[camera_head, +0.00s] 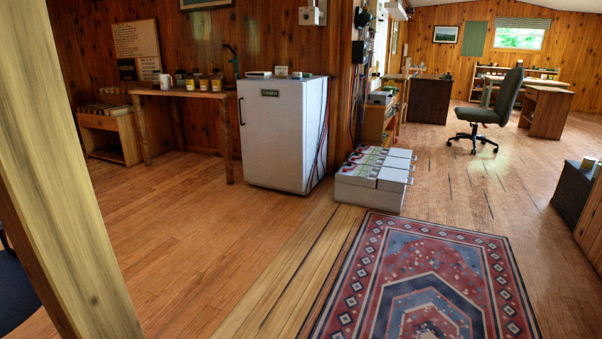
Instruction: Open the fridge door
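A small white fridge (280,135) stands on the wooden floor against the dark plank wall, left of the picture's middle. Its front door faces me and is shut. A dark vertical handle (241,111) runs along the door's upper left edge, and a dark green label sits near the top. Small items lie on the fridge's top. Neither of my grippers shows in the head view, and the fridge is some way off across the floor.
White battery-like boxes (373,180) stand right of the fridge. A patterned rug (425,285) lies in front. A wooden post (70,170) rises close on the left. A table (185,93) with jars stands left of the fridge. The floor before the fridge is clear.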

